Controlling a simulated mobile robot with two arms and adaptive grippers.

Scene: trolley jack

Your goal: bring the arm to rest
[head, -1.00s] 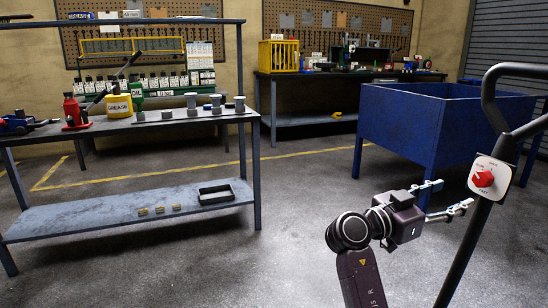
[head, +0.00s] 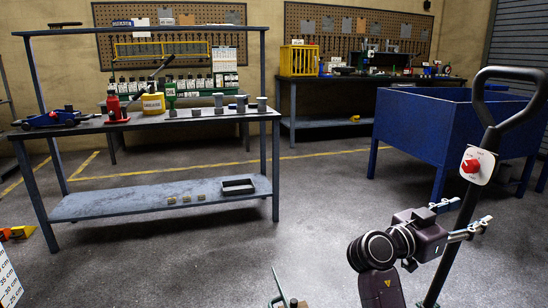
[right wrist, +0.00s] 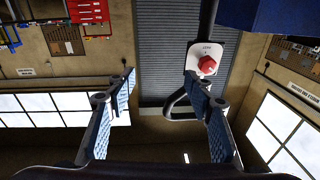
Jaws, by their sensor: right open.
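My right gripper (head: 468,216) is open and empty. In the head view it is at the lower right, just below the red knob (head: 470,166) on its white plate, and its fingers overlap the black handle (head: 452,238) in the picture. I cannot tell whether they touch it. In the right wrist view the two blue-padded fingers (right wrist: 160,82) stand wide apart with nothing between them. The red knob (right wrist: 207,65) and the looped handle (right wrist: 178,112) show beyond the right finger. My left gripper is not in view.
A grey workbench (head: 150,200) with bottles, a red jack and a yellow can stands left. A blue bin (head: 420,125) stands behind the handle. A green part (head: 281,290) shows at the bottom edge, and a measuring board (head: 8,285) at lower left. Open floor lies between.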

